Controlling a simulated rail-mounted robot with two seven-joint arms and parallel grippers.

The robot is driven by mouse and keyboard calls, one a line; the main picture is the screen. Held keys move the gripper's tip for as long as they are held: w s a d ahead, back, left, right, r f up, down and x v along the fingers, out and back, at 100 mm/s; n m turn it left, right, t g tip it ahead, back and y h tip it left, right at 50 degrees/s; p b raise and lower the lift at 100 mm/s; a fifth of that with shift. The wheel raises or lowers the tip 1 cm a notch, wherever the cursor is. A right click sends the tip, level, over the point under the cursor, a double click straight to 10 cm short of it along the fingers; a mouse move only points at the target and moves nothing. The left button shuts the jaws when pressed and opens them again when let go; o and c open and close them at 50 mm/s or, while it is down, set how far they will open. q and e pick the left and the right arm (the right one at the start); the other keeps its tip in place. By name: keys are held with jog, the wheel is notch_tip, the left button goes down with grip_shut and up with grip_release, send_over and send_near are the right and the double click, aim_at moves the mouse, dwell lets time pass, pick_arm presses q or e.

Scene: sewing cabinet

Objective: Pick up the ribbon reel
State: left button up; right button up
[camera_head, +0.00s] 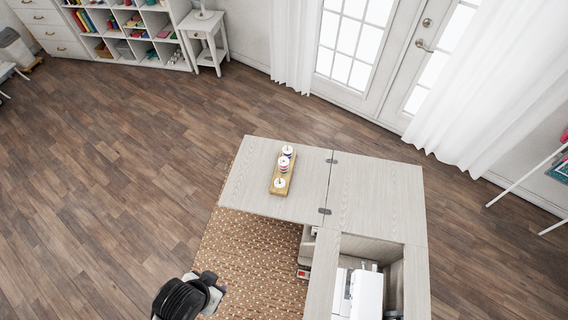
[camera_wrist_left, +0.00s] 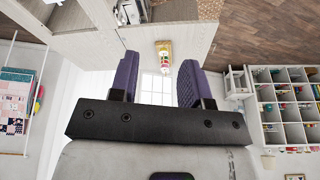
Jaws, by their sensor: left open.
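Several small reels stand on a narrow wooden holder (camera_head: 277,191) on the left leaf of the sewing cabinet (camera_head: 240,190). A front white-topped reel (camera_head: 280,182) sits apart from a middle reel (camera_head: 283,163) and a back reel (camera_head: 287,150), which show purple and red bands. I cannot tell which is the ribbon reel. The holder also shows small in the left wrist view (camera_wrist_left: 164,44), between my fingers in the picture but well beyond them. My left gripper (camera_head: 209,284) is open and empty, in front and left of the leaf. My right gripper is not in view.
A white sewing machine (camera_head: 366,293) sits in the cabinet's open well. A patterned rug (camera_head: 250,255) lies below the leaf. A white shelf (camera_head: 150,45) and a small side table (camera_head: 204,28) stand far back left. The right cabinet top (camera_head: 375,195) is clear.

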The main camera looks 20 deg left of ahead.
pick_arm(q)
jog(key=o, duration=0.8)
jog(key=shift+c, duration=0.2)
jog(key=shift+w+a, duration=0.1)
jog(key=shift+a, duration=0.05)
